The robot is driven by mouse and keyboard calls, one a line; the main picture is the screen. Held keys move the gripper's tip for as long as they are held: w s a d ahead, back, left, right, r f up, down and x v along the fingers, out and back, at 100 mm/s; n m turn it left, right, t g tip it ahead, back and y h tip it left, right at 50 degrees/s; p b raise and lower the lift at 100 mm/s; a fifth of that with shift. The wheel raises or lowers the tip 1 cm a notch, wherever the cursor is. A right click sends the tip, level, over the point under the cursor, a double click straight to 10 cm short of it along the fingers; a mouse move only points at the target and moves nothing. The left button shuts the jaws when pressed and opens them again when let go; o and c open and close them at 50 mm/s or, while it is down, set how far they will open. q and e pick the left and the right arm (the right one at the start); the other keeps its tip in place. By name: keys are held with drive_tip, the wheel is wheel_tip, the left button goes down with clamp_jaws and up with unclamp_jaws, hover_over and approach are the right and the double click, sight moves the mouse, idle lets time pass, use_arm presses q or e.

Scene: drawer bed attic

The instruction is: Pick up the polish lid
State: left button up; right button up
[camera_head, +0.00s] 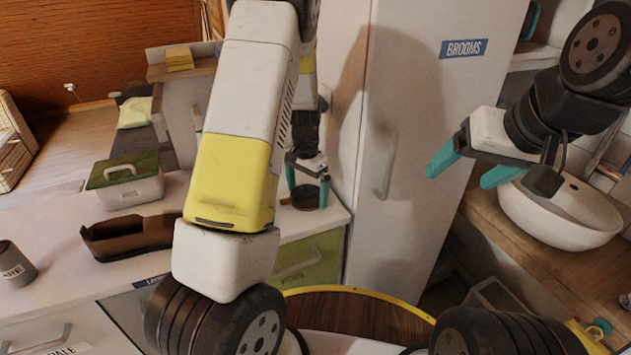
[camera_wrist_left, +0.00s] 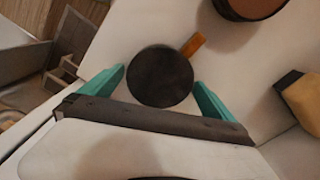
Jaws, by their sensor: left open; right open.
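The polish lid appears to be the dark round disc (camera_wrist_left: 160,77) on the white counter in the left wrist view. A dark round thing (camera_head: 306,197) also shows below my left gripper in the head view. My left gripper (camera_head: 308,184) is open, with its teal fingers on either side of the disc; I cannot tell whether they touch it. The fingers also show in the left wrist view (camera_wrist_left: 159,78). An orange-brown piece (camera_wrist_left: 193,45) sits at the disc's edge. My right gripper (camera_head: 460,176) is open and empty in front of the brooms cabinet.
A brown-topped round container (camera_wrist_left: 250,6) and a yellowish block (camera_wrist_left: 302,98) are near the disc. A green-lidded box (camera_head: 126,187), dark brown tray (camera_head: 130,238) and grey cup (camera_head: 15,265) stand on the counter (camera_head: 60,280). The brooms cabinet (camera_head: 440,110) and a white basin (camera_head: 560,225) are to the right.

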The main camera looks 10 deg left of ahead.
use_arm(q)
drive_tip(key=shift+f, duration=0.1)
drive_tip(key=c, duration=1.1)
